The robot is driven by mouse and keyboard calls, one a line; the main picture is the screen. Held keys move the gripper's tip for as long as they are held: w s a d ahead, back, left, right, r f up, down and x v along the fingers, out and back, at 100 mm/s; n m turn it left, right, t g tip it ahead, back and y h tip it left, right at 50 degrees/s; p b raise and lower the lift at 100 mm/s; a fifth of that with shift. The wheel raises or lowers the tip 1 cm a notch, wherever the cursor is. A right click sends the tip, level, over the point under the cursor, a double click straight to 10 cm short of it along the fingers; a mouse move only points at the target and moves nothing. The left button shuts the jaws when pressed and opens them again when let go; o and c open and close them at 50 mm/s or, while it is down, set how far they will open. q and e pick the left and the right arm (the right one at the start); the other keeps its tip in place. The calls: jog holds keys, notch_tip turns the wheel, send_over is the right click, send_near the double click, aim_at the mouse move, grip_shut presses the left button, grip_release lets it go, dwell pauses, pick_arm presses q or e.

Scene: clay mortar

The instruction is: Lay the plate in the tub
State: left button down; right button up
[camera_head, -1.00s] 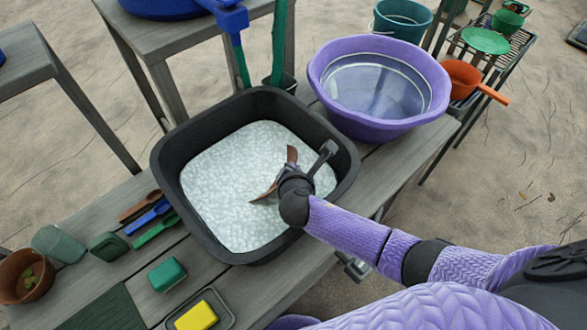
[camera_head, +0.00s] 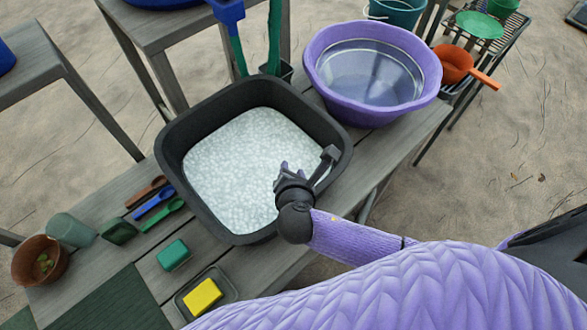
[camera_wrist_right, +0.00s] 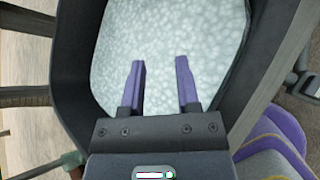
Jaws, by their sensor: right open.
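The black tub (camera_head: 172,150) stands on the grey bench, filled with white, bubbly suds (camera_head: 235,160). It also shows in the wrist view (camera_wrist_right: 72,50). My right gripper (camera_head: 291,168) is over the near right part of the tub. In the wrist view its two purple fingers (camera_wrist_right: 160,66) are apart, with only suds between them. No plate shows in or above the suds; anything below their surface is hidden. A green plate (camera_head: 480,25) lies on the rack at the far right. My left gripper is out of view.
A purple basin (camera_head: 330,99) of clear liquid stands beyond the tub. Brown, blue and green spoons (camera_head: 153,203), a green block (camera_head: 173,255) and a yellow sponge (camera_head: 202,296) lie left of it. An orange pan (camera_head: 455,62) is by the rack.

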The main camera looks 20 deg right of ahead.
jog(key=v, duration=0.3)
jog(key=shift+s+p, duration=0.1)
jog(key=shift+p, duration=0.25)
